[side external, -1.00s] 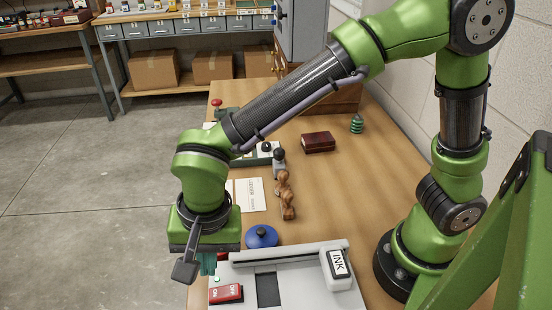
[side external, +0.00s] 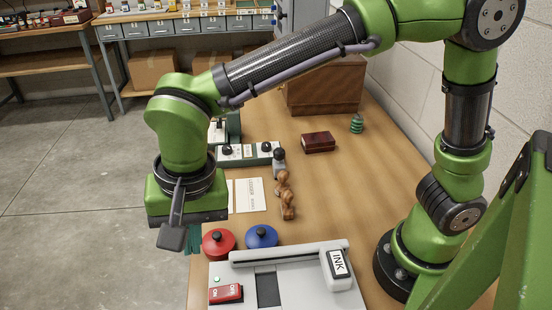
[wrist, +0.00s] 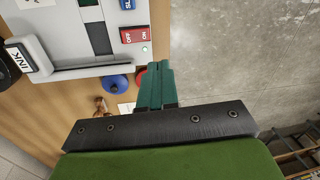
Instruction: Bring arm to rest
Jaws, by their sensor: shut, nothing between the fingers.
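My gripper (side external: 193,240) is at the left edge of the table in the side view, its green fingers partly hidden behind the wrist camera bracket. In the wrist view my gripper's fingers (wrist: 157,84) are together with nothing between them. They hang over or close to the table edge, with concrete floor to one side. My green arm reaches across above the table from the right.
A grey machine (side external: 290,280) with an INK block (side external: 338,264) and a red switch (side external: 226,293) stands at the front. Red (side external: 218,242) and blue (side external: 262,236) knobbed lids, wooden-handled stamps (side external: 286,195), a paper (side external: 246,195) and a dark red box (side external: 318,142) lie behind. Open floor (side external: 70,220) is left.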

